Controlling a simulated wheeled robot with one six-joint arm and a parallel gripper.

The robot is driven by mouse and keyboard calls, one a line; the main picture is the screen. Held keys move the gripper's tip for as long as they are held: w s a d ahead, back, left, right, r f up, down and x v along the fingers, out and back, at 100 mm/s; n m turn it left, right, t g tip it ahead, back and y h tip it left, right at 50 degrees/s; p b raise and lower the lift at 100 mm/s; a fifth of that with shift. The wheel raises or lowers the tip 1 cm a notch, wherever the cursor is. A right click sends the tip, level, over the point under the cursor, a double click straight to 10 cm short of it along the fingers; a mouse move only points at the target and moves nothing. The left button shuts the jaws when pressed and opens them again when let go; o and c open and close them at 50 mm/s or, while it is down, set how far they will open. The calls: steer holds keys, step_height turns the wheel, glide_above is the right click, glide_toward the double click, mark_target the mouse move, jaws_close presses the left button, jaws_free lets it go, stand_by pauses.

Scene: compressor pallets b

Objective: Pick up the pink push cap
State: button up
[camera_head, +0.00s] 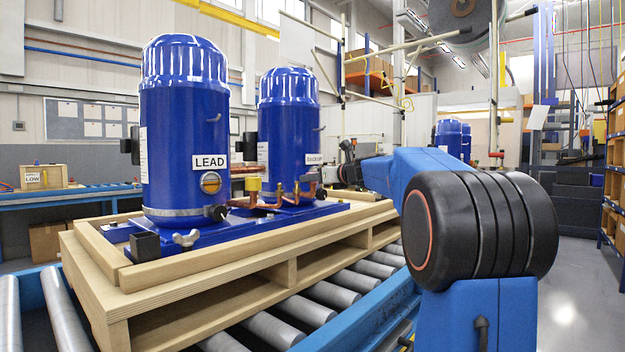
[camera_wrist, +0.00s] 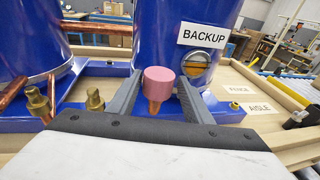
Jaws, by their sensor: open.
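The pink push cap (camera_wrist: 160,84) shows in the wrist view on a copper stub in front of the blue compressor labelled BACKUP (camera_wrist: 150,40). My gripper (camera_wrist: 160,88) is open, with one grey finger on each side of the cap. Whether the fingers touch it I cannot tell. In the head view the BACKUP compressor (camera_head: 289,95) stands behind the LEAD compressor (camera_head: 185,120). My gripper (camera_head: 345,165) reaches in at its right side, small and partly hidden by my arm. I cannot make out the pink cap in the head view.
Both compressors stand on a wooden pallet (camera_head: 230,268) over a roller conveyor (camera_head: 325,300). Copper pipes and brass fittings (camera_wrist: 95,100) lie left of my gripper. FENCE (camera_wrist: 237,90) and AISLE (camera_wrist: 260,107) labels are on the pallet at right. A round sight glass (camera_wrist: 199,68) sits behind the cap.

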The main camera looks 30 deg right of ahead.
steer(key=x, duration=0.5)
steer(key=shift+r, duration=0.2)
steer(key=shift+s, duration=0.1)
steer(key=c, duration=0.8)
steer(key=shift+r, duration=0.1)
steer(key=shift+c, duration=0.2)
steer(key=shift+s+r, duration=0.1)
steer(key=shift+r, duration=0.15)
step_height(320, 180, up, 6)
steer(key=shift+s+r, duration=0.1)
steer(key=shift+r, duration=0.15)
steer(key=d+f+v, duration=0.1)
steer(key=v, duration=0.8)
steer(key=d+f+v, duration=0.2)
steer(key=v, duration=0.8)
steer(key=shift+d, duration=0.35)
steer(key=shift+f, duration=0.1)
